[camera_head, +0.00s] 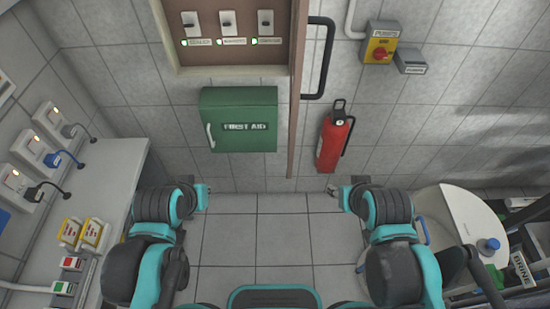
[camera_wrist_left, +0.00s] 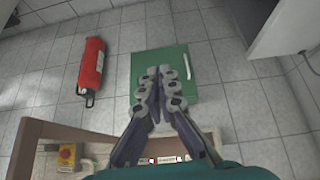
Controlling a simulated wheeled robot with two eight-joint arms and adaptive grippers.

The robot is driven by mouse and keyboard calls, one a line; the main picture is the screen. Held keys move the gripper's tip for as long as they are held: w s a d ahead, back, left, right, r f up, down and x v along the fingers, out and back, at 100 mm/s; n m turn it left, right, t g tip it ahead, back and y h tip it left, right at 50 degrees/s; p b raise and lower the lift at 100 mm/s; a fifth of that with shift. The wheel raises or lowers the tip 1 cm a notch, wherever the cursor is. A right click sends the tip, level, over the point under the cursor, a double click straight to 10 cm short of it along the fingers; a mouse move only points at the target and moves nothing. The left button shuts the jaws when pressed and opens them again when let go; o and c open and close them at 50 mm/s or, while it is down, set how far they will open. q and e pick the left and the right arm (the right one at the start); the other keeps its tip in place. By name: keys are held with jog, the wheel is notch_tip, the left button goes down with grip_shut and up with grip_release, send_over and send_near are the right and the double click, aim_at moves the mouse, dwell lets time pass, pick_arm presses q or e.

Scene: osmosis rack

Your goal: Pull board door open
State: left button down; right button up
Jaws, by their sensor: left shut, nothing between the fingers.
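The brown board (camera_head: 274,60) is on the back wall at top centre, with a row of switches and green lights showing. Its door (camera_head: 296,100) stands out from the board's right side, seen nearly edge-on, so the board's front is uncovered. A black bar handle (camera_head: 329,60) is on the door's right face. My left gripper (camera_head: 204,196) is low at left centre, well apart from the door; in the left wrist view (camera_wrist_left: 160,70) its fingers are shut and empty. My right gripper (camera_head: 334,191) is low at right centre, apart from the door; its jaws are too small to read.
A green first aid box (camera_head: 240,135) hangs below the board. A red fire extinguisher (camera_head: 333,145) is on the wall right of the door. A bench (camera_head: 112,180) is at left, a round white table (camera_head: 465,215) at right. The floor (camera_head: 255,230) between my arms is clear.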

pick_arm(q)
jog(key=w+d+r+n+g+h+p, duration=0.7)
jog(key=w+r+n+h+p, duration=0.3)
jog(key=n, duration=0.7)
jog(key=s+d+f+b, duration=0.1)
jog(key=d+f, duration=0.2)
jog(key=d, duration=0.2)
jog(key=s+d+f+y+b, duration=0.1)
jog(key=d+f, duration=0.1)
jog(key=d, duration=0.4)
jog(key=shift+d+f, duration=0.15)
jog(key=shift+f, duration=0.25)
